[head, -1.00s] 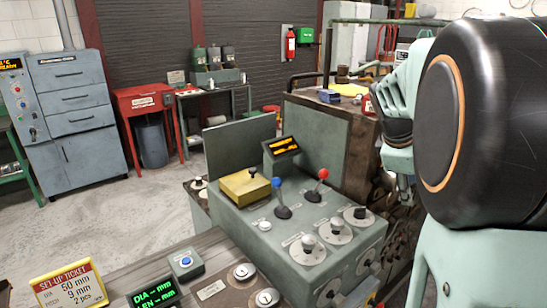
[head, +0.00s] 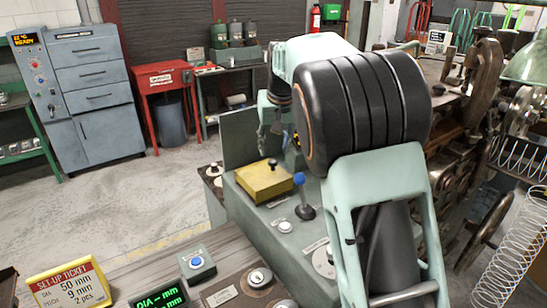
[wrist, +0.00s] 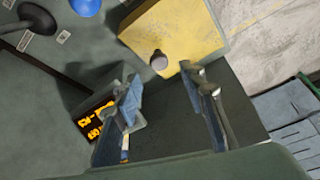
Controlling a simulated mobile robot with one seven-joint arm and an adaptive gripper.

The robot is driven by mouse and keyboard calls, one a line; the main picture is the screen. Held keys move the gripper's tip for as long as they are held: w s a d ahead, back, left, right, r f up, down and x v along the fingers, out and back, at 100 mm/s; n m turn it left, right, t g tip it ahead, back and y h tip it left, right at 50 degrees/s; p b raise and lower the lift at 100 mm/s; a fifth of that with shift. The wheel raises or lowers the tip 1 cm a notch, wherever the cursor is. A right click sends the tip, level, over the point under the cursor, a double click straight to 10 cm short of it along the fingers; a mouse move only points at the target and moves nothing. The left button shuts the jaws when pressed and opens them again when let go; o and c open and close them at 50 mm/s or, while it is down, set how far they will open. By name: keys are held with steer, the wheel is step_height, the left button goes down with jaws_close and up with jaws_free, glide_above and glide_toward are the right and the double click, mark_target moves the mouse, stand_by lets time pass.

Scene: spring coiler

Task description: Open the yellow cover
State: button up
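The yellow cover (head: 263,180) is a flat box lid with a dark knob on top. It lies shut on the green control console (head: 300,238), left of a blue-knobbed lever (head: 304,198). In the wrist view the yellow cover (wrist: 178,32) is at the top, with its round knob (wrist: 159,61) facing me. My gripper (wrist: 168,110) is open and empty, its two fingers apart below the knob in the picture and not touching it. In the head view my gripper (head: 272,140) hangs behind and above the cover, partly hidden by my arm.
A small display with orange text (wrist: 93,118) stands close beside one finger in the wrist view. A blue push button (head: 197,262) and a set-up ticket (head: 69,287) are at the front left. My arm hides the console's right side.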

mark_target(273, 161)
steer(key=x, duration=0.6)
steer(key=shift+d, duration=0.1)
steer(key=shift+r, duration=0.1)
steer(key=shift+c, duration=0.6)
jaws_close()
